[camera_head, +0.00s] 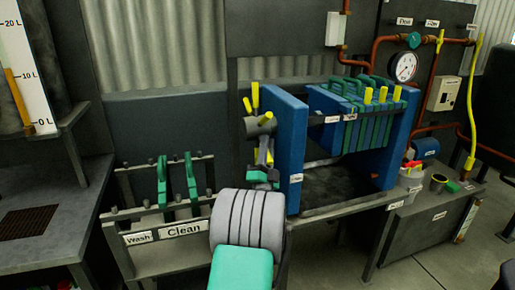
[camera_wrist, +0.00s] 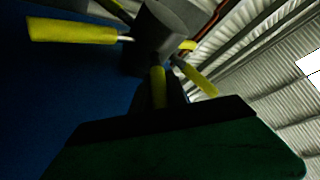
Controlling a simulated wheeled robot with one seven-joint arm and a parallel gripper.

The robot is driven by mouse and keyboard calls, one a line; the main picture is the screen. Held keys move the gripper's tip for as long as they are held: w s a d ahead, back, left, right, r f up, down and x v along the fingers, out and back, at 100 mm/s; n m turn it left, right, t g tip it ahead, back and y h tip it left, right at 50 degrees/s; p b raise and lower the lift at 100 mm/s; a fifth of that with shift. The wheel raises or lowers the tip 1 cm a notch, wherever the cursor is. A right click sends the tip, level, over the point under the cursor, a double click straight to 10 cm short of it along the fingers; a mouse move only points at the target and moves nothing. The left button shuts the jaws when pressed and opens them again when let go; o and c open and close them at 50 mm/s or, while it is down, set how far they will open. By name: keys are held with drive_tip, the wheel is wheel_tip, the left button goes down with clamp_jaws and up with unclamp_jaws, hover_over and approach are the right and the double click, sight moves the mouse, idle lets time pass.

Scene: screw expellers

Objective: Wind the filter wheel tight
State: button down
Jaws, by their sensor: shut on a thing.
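The filter wheel is a dark grey hub (camera_head: 259,126) with yellow handles, on the left side of the blue end plate (camera_head: 290,140) of the filter press. My gripper (camera_head: 264,158) is just below the hub and shut on a lower yellow handle. In the wrist view the hub (camera_wrist: 156,36) is at the top. One yellow handle (camera_wrist: 158,86) runs down from it to my gripper (camera_wrist: 160,106). Another handle sticks out left and one slants down right. My arm hides what lies below the grip in the head view.
Green-and-blue filter plates (camera_head: 365,98) stand at the press's right end, with an open gap behind the end plate. A rack (camera_head: 160,217) with green plates and "Wash" and "Clean" labels is at left. A pressure gauge (camera_head: 403,67) and copper pipes are at upper right.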

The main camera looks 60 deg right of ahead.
drive_tip(key=shift+w+d+f+m+g+h+b, duration=0.1)
drive_tip(key=shift+d+f+m+g+h+b, duration=0.05)
drive_tip(key=shift+f+m+g+h+b, duration=0.55)
drive_tip(key=shift+r, duration=0.3)
drive_tip(key=c, duration=1.3)
unclamp_jaws()
